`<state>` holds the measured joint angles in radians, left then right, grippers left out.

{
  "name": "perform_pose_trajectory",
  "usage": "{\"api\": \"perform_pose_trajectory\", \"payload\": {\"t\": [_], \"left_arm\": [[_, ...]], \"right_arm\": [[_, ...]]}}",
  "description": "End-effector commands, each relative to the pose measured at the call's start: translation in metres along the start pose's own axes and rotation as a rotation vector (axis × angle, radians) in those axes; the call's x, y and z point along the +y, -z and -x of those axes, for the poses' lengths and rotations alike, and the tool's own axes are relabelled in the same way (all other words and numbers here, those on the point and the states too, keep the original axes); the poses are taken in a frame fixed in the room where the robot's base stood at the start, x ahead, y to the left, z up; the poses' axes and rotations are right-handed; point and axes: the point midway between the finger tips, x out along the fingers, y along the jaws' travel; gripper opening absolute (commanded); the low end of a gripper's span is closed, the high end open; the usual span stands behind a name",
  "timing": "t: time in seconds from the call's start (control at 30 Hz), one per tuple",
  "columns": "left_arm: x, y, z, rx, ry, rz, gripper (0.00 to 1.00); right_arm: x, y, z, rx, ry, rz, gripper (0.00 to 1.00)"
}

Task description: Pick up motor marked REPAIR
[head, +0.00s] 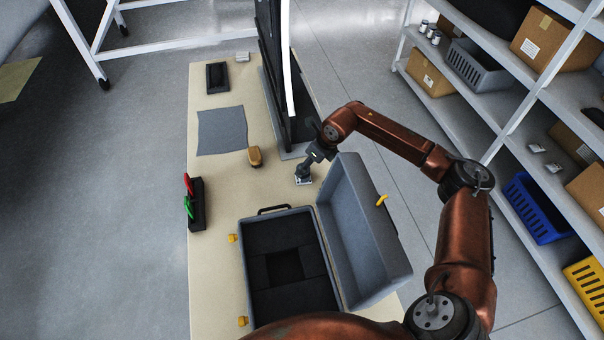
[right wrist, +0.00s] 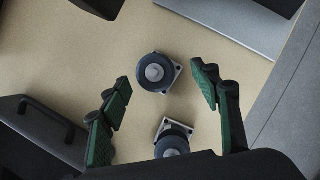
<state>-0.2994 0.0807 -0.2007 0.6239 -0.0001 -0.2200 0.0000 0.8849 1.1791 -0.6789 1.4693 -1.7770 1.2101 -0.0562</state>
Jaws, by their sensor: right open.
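Two small motors with round dark bodies, light shafts and square metal flanges stand on the tan tabletop in the right wrist view. One motor (right wrist: 155,73) lies between the fingertips of my right gripper (right wrist: 161,78); the other motor (right wrist: 172,140) is closer to the palm, partly hidden by the gripper body. No REPAIR marking is readable on either. My right gripper (head: 304,170) is open and points down over the motors, with no visible contact. In the head view it largely hides them; only a bit of metal flange (head: 303,181) shows. My left gripper is out of view.
An open grey case (head: 232,262) with dark foam stands at the table's front, its lid near my right arm. A black upright panel (head: 270,50) rises behind the gripper. A brown-handled tool (head: 255,156), grey mat (head: 222,131) and black holder (head: 197,208) lie left. Shelves (head: 505,120) stand right.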

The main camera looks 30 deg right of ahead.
Motion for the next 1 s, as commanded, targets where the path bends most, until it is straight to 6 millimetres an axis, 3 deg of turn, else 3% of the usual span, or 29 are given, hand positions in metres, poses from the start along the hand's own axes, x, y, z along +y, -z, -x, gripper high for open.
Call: {"api": "perform_pose_trajectory", "payload": {"t": [0.3,0.53,1.0], "left_arm": [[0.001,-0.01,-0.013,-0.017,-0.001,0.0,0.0],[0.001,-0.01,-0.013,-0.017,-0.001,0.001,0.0],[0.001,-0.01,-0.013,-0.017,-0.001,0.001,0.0]], "right_arm": [[0.006,0.002,-0.046,0.001,-0.002,0.0,0.57],[0.005,0.001,-0.046,-0.001,-0.001,0.0,0.57],[0.005,0.001,-0.046,-0.001,-0.002,0.0,0.25]]}}
